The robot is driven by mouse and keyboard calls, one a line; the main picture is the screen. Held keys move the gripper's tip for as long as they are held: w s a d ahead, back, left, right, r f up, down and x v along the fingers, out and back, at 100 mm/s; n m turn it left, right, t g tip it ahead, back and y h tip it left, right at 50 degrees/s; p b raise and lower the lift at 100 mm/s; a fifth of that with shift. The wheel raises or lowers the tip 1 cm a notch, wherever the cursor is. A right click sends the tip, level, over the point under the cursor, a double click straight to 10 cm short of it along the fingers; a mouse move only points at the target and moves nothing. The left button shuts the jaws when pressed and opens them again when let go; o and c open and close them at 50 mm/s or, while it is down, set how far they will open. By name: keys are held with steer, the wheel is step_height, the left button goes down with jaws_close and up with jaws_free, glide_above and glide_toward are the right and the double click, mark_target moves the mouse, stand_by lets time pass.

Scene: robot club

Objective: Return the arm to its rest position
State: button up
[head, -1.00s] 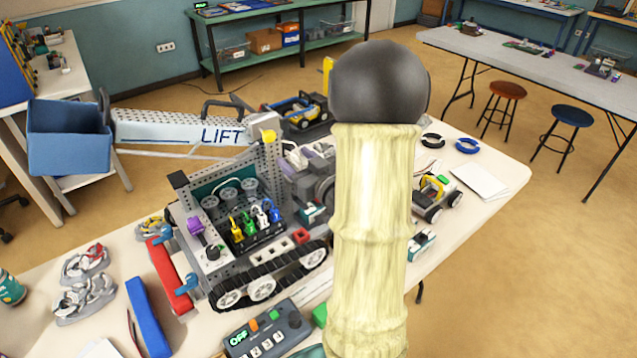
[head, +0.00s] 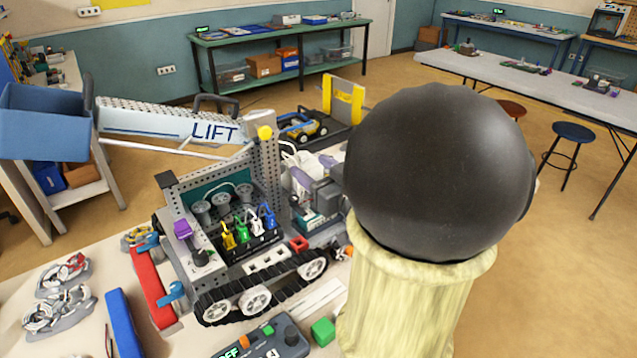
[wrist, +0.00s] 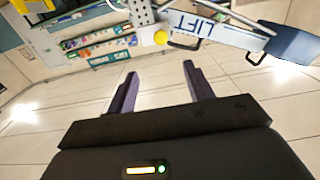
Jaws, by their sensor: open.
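My gripper (wrist: 158,92) shows in the wrist view with its two dark purple fingers apart and nothing between them. Beyond the fingers there is pale tiled surface, with the LIFT arm (wrist: 200,27) upside down at the top. In the head view my own arm, a dark round joint on a pale sleeve, covers the right middle and hides part of the table. My gripper is not visible there. The tracked robot (head: 225,245) with its raised LIFT arm (head: 165,122) and blue bucket (head: 42,122) stands on the table, left of my arm.
A remote (head: 265,340) and a green block (head: 323,331) lie at the table's front. A blue bar (head: 125,325) lies at left. A yellow-panelled machine (head: 343,100) stands behind. A green bench (head: 280,30) is at the back wall, and a blue stool (head: 572,132) at right.

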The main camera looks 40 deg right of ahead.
steer(key=shift+s, duration=0.6)
steer(key=shift+w, duration=0.1)
